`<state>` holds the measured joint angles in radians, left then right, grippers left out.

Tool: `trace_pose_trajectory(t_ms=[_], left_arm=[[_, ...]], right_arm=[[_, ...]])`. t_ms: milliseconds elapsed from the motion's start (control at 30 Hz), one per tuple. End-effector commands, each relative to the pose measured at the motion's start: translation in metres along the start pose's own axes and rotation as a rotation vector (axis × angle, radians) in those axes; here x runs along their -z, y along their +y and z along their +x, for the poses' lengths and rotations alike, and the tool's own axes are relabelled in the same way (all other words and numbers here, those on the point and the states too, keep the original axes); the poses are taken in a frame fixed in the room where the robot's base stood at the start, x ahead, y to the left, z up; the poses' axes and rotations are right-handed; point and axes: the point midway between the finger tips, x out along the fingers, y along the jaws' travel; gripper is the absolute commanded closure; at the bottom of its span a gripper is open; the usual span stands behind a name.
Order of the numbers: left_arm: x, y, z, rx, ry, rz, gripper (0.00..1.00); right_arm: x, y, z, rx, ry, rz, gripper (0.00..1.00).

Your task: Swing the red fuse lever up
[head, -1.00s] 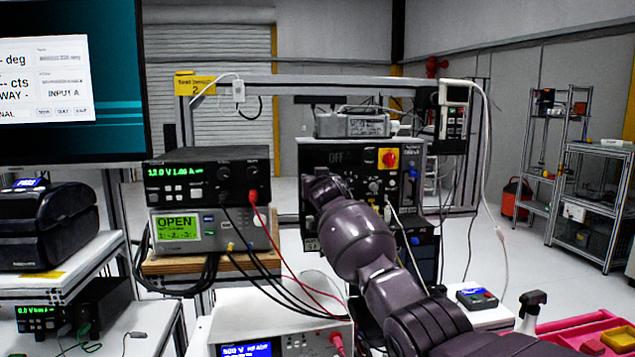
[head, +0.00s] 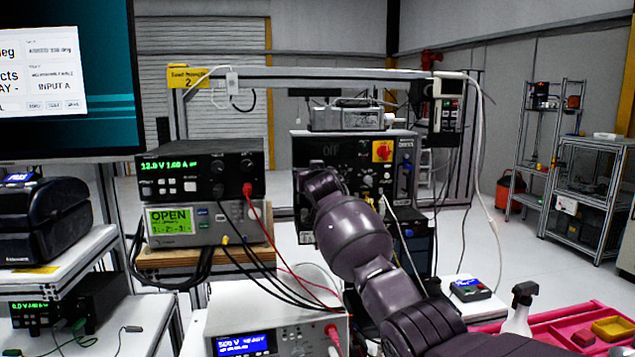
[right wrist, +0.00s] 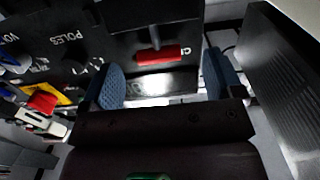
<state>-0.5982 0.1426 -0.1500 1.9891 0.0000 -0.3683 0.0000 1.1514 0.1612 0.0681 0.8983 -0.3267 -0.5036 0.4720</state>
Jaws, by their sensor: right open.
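In the right wrist view, the red lever (right wrist: 160,54) is a short red handle across a grey stem on a dark panel (right wrist: 72,22). My right gripper (right wrist: 162,76) is open, with one blue-padded finger on each side of the picture. The lever's handle appears in the gap between them, just beyond the fingertips; no contact shows. In the head view, my right arm reaches up to the front of the black instrument (head: 408,180). Its hand hides the lever there. My left gripper is out of view.
A red knob on a yellow plate (head: 382,151) sits on the same instrument; cables hang from its front. Stacked power supplies (head: 180,175) with red and black leads stand left of my arm. A dark ridged block (right wrist: 285,80) stands close right of the gripper.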

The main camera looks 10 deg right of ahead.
Motion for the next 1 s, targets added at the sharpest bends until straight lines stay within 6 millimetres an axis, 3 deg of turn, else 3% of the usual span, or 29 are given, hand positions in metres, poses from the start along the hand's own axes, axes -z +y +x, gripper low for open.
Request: trace_pose_trajectory(t_ms=[800, 1000], left_arm=[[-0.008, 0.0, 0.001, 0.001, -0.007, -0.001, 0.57], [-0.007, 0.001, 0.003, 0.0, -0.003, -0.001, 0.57]], right_arm=[[0.0, 0.0, -0.081, 0.002, 0.002, -0.001, 0.14], [0.0, 0.0, -0.093, 0.001, 0.001, -0.001, 0.14]])
